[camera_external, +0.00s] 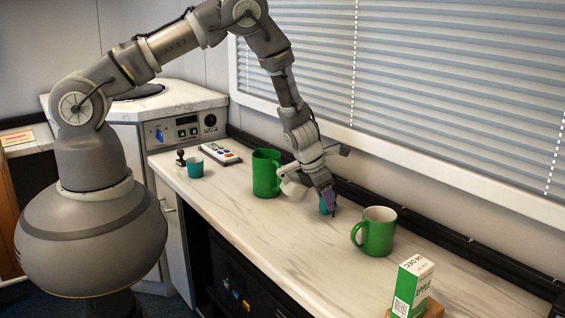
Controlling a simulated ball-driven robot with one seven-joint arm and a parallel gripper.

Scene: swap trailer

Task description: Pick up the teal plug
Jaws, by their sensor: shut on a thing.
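The teal plug (323,208) is small and sits at the fingertips of my gripper (327,203), low over the marble counter. My gripper points down and is shut on the teal plug, which is partly hidden by the fingers. I cannot tell whether the plug still touches the counter. A green mug (266,174) stands to the left of my gripper, and another green mug (377,236) stands to the right with its handle facing left.
A teal cup-like object (195,167), a small black stamp-like object (181,158) and a white handheld device (220,153) are at the counter's far left. A green and white carton (411,285) stands at the front right. The counter (270,235) is clear in front of my gripper.

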